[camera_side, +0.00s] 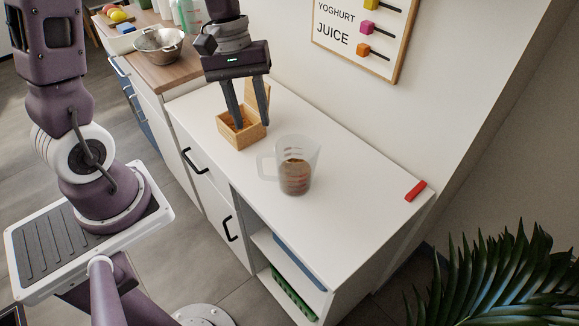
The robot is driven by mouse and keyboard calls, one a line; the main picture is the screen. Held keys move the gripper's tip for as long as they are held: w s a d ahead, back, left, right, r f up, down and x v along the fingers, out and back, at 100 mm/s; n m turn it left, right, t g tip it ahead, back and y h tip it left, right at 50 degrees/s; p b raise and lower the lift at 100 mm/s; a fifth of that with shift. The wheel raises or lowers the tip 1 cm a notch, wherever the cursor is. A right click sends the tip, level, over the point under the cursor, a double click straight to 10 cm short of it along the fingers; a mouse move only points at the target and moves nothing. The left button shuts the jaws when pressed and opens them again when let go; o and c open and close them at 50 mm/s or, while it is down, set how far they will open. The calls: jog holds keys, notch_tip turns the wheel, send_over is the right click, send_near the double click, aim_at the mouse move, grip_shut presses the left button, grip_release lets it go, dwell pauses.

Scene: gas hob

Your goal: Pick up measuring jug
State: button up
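The measuring jug (297,165) is clear, with red markings and a brown liquid in its lower part. It stands upright on the white counter (345,205), its handle pointing left in the side view. My gripper (251,122) points down over a small open wooden box (239,128), to the left of and behind the jug, apart from it. Its two fingers look spread, with a gap between them. I see nothing held between them, though the fingertips overlap the box and I cannot tell whether they touch it.
A red block (415,191) lies near the counter's right end. A metal colander (160,45) stands on the wooden worktop at the back left. A board (360,30) with coloured sliders hangs on the wall.

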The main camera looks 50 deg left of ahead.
aim_at(260, 165)
jog(key=f+n, duration=0.1)
jog(key=f, duration=0.4)
jog(key=f+n+g, duration=0.1)
jog(key=f, duration=0.4)
jog(key=f+n+h, duration=0.1)
jog(key=f+n, duration=0.1)
jog(key=f, duration=0.3)
jog(key=shift+w+f, duration=0.3)
jog(key=shift+w, duration=0.1)
grip_shut()
